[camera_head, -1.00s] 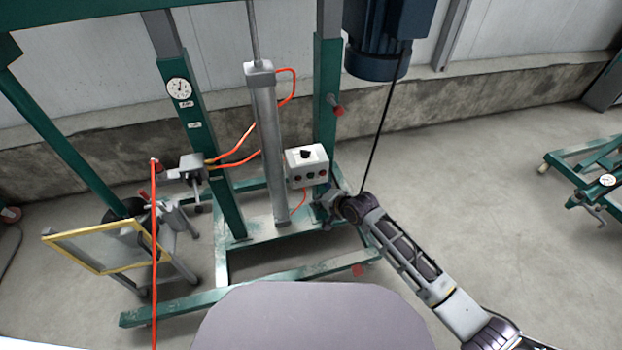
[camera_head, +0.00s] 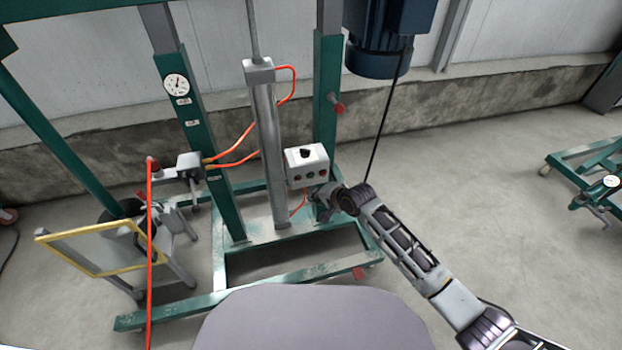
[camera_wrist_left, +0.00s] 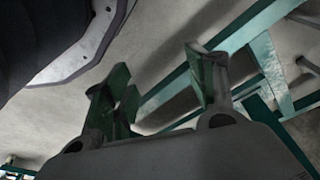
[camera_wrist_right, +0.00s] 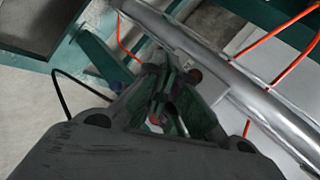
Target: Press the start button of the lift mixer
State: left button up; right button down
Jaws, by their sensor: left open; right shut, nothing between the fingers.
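The lift mixer's white control box (camera_head: 307,165) hangs on the green frame beside the grey cylinder, with a black knob (camera_head: 306,153) above a row of small buttons. The middle button (camera_head: 310,175) looks green, between two red ones. My right gripper (camera_head: 319,196) is just below and right of the box, shut and empty. Contact cannot be told. My left gripper (camera_wrist_left: 160,90) is open and empty in the left wrist view.
The silver cylinder (camera_head: 266,140) and orange hoses (camera_head: 237,150) are left of the box. A blue motor (camera_head: 383,40) with a hanging black cable is up right. A yellow-edged panel (camera_head: 92,262) stands at left. Open floor (camera_head: 480,200) lies to the right.

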aim_at(311, 176)
pick_arm(q)
notch_tip(311, 176, up, 7)
jog(key=d+b, duration=0.1)
jog(key=b, duration=0.1)
jog(key=shift+w+d, duration=0.2)
jog(key=shift+d, duration=0.05)
pick_arm(e)
jog(key=shift+w+a, duration=0.25)
jog(key=shift+w, duration=0.5)
jog(key=shift+w+a, duration=0.2)
jog(key=shift+w, duration=0.55)
jog(key=shift+w+a, duration=0.25)
jog(key=shift+w, duration=0.5)
pick_arm(q)
jog(key=shift+f, duration=0.1)
jog(key=shift+r, duration=0.35)
pick_arm(e)
jog(key=shift+w+a, duration=0.15)
jog(key=shift+w, duration=0.25)
